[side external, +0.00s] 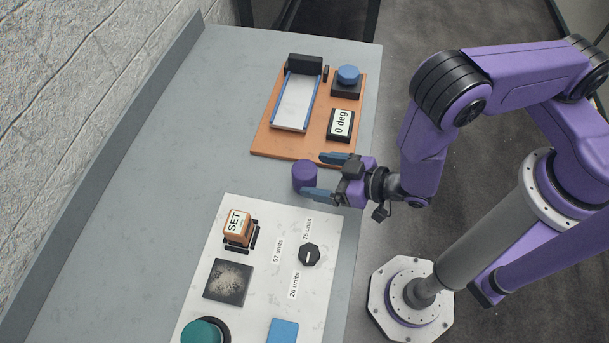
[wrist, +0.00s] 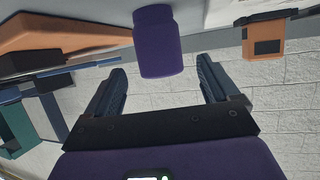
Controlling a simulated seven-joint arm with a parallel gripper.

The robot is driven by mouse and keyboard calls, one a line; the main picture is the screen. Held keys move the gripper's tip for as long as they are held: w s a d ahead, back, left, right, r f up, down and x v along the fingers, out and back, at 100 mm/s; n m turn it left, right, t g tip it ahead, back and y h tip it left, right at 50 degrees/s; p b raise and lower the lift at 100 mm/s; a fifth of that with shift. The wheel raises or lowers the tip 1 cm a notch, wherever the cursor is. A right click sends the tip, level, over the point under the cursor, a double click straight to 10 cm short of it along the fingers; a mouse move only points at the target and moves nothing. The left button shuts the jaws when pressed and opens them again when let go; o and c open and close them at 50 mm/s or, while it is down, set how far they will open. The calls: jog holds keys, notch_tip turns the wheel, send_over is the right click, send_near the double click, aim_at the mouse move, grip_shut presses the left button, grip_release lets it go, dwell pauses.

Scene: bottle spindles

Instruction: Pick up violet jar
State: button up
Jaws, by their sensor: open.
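The violet jar (side external: 304,176) stands on the grey table between the orange board and the white panel. It also shows in the wrist view (wrist: 158,42), upside down in the picture, just beyond the fingertips. My gripper (side external: 321,176) is open, with one blue finger toward the board and the other toward the panel. In the wrist view the gripper (wrist: 160,75) has its fingers apart, with the jar lying between their lines. The jar looks close to the fingertips. I cannot tell whether either finger touches it.
An orange board (side external: 262,141) carries a white tray with blue rails, a blue knob (side external: 348,74) and a "0 deg" display (side external: 341,123). A white panel (side external: 265,213) holds an orange SET block (side external: 238,227), a black dial (side external: 309,254) and a dark plate (side external: 228,282). The table's left side is clear.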

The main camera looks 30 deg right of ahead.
aim_at(296, 170)
jog(key=shift+r+x, duration=0.2)
jog(key=shift+x, duration=2.95)
jog(key=shift+a, duration=0.1)
jog(key=c, duration=1.2)
jog(key=shift+r, duration=0.15)
